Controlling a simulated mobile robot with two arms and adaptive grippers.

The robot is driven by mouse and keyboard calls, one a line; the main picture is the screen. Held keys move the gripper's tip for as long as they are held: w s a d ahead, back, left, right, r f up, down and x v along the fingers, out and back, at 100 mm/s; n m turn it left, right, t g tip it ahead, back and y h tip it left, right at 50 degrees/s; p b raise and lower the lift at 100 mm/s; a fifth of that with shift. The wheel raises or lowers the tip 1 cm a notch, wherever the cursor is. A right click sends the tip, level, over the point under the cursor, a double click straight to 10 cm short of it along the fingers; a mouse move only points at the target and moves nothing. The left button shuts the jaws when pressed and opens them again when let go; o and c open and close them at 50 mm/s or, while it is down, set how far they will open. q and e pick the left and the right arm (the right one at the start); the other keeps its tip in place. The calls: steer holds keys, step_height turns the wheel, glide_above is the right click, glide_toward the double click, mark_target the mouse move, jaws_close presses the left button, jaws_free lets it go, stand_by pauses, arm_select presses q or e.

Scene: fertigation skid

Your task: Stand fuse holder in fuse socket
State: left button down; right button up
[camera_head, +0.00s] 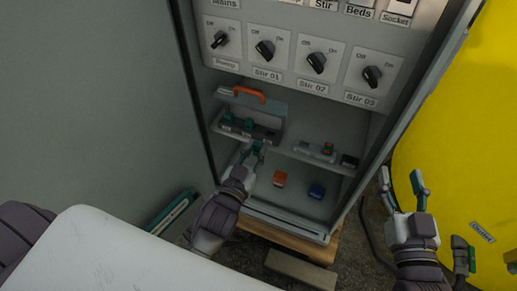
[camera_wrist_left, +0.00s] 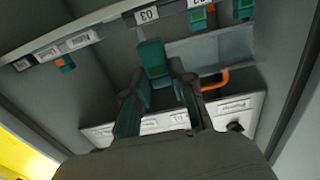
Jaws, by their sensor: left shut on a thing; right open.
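My left gripper (camera_head: 252,155) is inside the cabinet at the front of the shelf, shut on a teal fuse holder (camera_wrist_left: 152,62). In the left wrist view the holder stands out between the teal-tipped fingers (camera_wrist_left: 158,112), just below a label reading 03. The dark fuse socket row (camera_head: 266,133) lies right behind the gripper in the head view. Two other teal holders (camera_head: 228,118) (camera_head: 248,124) stand in the row to the left. I cannot tell whether the held holder touches its socket. My right gripper (camera_head: 403,188) is open and empty, outside the cabinet at right.
A panel with several black knobs (camera_head: 316,62) overhangs the shelf. An orange handle (camera_head: 248,94) is behind the row. A grey block with a green and orange part (camera_head: 327,148) sits further right. Orange (camera_head: 280,178) and blue (camera_head: 316,190) blocks lie below. A yellow tank (camera_head: 470,130) stands right.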

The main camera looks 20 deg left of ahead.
arm_select(q)
steer(key=shift+w+d, duration=0.15)
steer(key=shift+w, duration=0.35)
steer(key=shift+w+b, duration=0.7)
steer(key=shift+w, duration=0.65)
steer(key=shift+w+d+b, duration=0.15)
steer(key=shift+w+b, duration=0.9)
steer(key=shift+w, duration=1.6)
arm_select(e)
steer(key=s+r+t+y, duration=0.3)
steer(key=s+r+t, duration=0.2)
steer(key=r+t, duration=0.4)
steer(key=shift+s+r, duration=0.35)
steer(key=shift+r, duration=1.1)
